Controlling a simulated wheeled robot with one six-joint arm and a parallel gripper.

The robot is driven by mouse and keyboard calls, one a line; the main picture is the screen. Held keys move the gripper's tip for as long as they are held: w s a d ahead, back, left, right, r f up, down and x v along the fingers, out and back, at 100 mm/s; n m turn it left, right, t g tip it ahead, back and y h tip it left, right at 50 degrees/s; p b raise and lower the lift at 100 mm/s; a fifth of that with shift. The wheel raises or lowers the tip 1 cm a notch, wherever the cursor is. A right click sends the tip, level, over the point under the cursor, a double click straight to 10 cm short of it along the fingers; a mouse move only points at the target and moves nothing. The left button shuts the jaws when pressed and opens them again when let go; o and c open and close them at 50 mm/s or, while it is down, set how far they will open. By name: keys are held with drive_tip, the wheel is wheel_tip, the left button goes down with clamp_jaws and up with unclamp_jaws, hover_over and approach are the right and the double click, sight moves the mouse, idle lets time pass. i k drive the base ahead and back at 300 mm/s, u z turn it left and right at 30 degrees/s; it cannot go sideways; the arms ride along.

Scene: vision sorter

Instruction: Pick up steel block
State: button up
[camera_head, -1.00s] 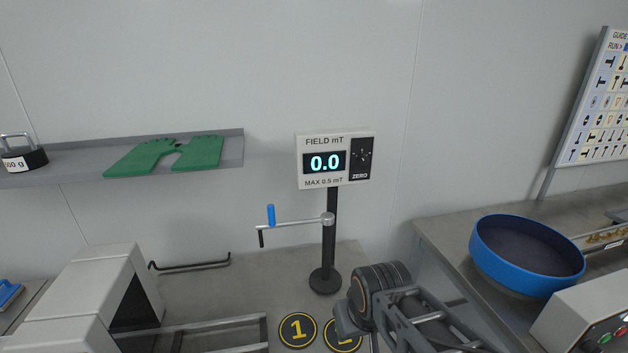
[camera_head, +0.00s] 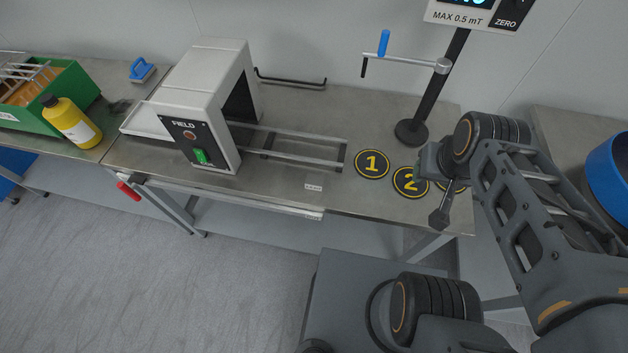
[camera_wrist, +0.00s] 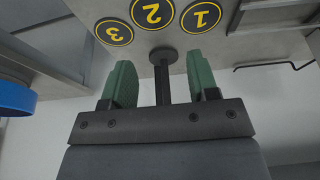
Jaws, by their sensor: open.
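I see no steel block in either view. My gripper shows in the wrist view (camera_wrist: 162,88) with two green-padded fingers spread apart and nothing between them. The post of the field meter shows behind the gap. In the head view my arm's end hangs over the right end of the bench (camera_head: 290,180), by the numbered discs, and hides part of the third disc. Disc 1 (camera_head: 371,163) and disc 2 (camera_head: 410,181) lie bare, and all three discs look bare in the wrist view, where disc 3 (camera_wrist: 114,32) also shows.
A white tunnel machine marked FIELD (camera_head: 205,100) with metal rails stands on the bench. The meter post (camera_head: 437,90) carries a blue-handled crank (camera_head: 384,43). A yellow bottle (camera_head: 72,122) and green crate (camera_head: 60,95) are at left. A blue bowl (camera_head: 610,170) is at right.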

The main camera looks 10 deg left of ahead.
sight(313, 182)
drive_tip(key=u, duration=0.05)
drive_tip(key=k, duration=0.5)
drive_tip(key=z, duration=3.25)
drive_tip(key=k, duration=1.9)
drive_tip(key=u, duration=2.35)
